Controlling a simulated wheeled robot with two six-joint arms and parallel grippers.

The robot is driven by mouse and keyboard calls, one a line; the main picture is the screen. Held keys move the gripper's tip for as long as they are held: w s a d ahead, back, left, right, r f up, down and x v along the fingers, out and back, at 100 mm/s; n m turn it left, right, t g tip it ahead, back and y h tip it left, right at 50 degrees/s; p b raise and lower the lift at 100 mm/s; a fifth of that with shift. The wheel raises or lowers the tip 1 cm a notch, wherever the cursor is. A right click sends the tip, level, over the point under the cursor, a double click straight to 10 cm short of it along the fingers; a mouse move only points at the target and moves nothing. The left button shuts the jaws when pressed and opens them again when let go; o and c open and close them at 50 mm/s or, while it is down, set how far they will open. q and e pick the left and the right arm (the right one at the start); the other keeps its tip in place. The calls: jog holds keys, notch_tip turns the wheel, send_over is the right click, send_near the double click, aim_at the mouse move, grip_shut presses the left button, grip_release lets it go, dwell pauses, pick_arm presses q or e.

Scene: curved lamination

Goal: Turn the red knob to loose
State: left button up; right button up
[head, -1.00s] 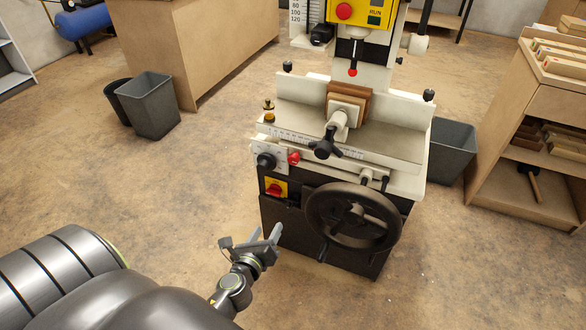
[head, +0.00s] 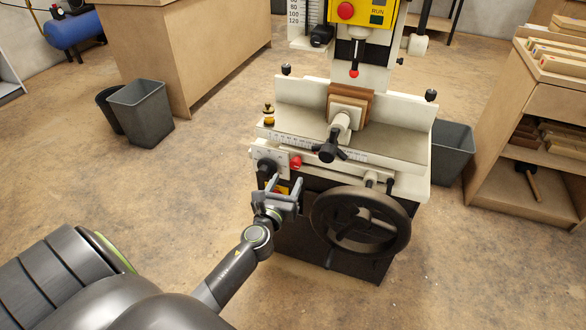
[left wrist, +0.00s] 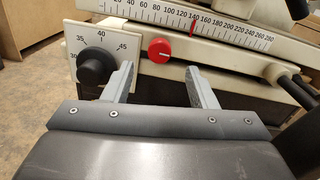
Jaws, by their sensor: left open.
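The red knob (head: 296,162) sits on the front of the white machine table, just right of a black knob (head: 266,166) on an angle dial. In the left wrist view the red knob (left wrist: 159,50) has a short white pointer line and shows beyond the fingertips, between them. My left gripper (head: 285,181) is open and empty, just below and in front of the red knob, apart from it. Its two fingers also show in the left wrist view (left wrist: 160,78). My right gripper is not in view.
A large dark handwheel (head: 360,218) stands close to the right of my left gripper. A ruler scale (left wrist: 190,22) runs above the red knob. A red and yellow switch is mostly hidden behind my gripper. Open floor lies to the left.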

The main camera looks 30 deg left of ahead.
aim_at(294, 166)
pick_arm(q)
jog(key=x, duration=0.4)
jog(key=shift+w+a, duration=0.15)
jog(key=shift+w, duration=0.15)
jog(key=shift+b+x, duration=0.35)
jog(key=shift+x, duration=0.5)
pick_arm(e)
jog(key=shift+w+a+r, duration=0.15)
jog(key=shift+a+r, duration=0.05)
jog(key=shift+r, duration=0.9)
pick_arm(q)
jog(key=c, duration=1)
jog(key=shift+o, duration=0.2)
